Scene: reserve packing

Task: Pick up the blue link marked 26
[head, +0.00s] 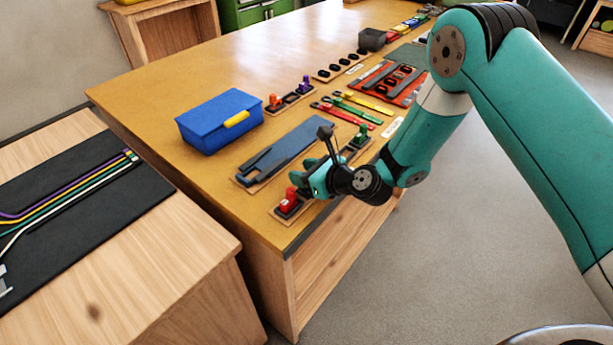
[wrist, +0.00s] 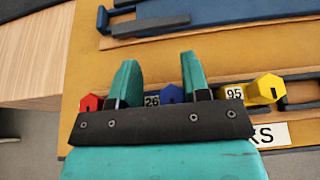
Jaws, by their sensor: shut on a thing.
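The blue link (wrist: 171,94), with a dark plate marked 26 beside it, shows between the two teal fingers of my gripper (wrist: 158,66) in the wrist view. My gripper is shut on it, and its dark crossbar hides the lower part of the link. In the head view my gripper (head: 308,186) is low over the near edge of the table and hides the blue link. I cannot tell whether the link is clear of its holder.
A red link (wrist: 91,102) is just left of the fingers. A yellow link (wrist: 267,89) is to the right, near a plate marked 95. A slate-blue board (head: 292,148) and a blue box (head: 212,115) with a yellow handle lie behind on the table (head: 150,88).

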